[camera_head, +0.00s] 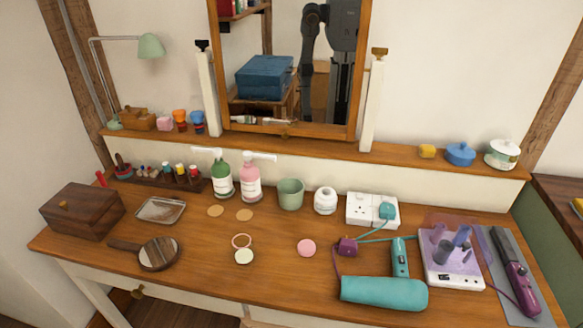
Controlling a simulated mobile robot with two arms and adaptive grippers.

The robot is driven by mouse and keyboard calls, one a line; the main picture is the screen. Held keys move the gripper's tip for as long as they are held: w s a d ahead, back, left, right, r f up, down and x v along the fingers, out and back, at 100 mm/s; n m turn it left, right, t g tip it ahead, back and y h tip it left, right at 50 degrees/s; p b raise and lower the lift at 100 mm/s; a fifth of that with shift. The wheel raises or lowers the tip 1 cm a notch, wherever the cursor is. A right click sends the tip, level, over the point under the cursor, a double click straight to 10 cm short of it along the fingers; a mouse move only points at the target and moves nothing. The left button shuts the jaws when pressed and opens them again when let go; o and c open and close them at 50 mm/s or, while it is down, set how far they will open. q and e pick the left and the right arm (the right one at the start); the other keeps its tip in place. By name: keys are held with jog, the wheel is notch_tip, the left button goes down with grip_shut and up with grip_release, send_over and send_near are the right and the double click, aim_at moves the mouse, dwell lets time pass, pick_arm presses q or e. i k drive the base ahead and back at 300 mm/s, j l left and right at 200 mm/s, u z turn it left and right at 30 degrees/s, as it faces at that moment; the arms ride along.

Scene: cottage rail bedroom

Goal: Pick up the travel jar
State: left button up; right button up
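The travel jar cannot be singled out with certainty. A small rounded white jar (325,201) stands upright on the dressing table (205,262), near its back edge, between a green cup (290,194) and a white power socket block (360,209). A small flat round pink piece (306,248) lies in front of it, and could be a low jar or a lid. A small round pale green piece (244,257) lies further left, touching or close to a pink-rimmed ring (241,241). Neither of my grippers shows in the head view.
A teal hair dryer (384,292) lies at the front right, its cord running to the socket block. A green pump bottle (221,178) and a pink one (250,182) stand left of the cup. A hand mirror (158,254) lies front left. The front middle is clear.

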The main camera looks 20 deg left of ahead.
aim_at(242, 245)
jog(key=u, duration=1.1)
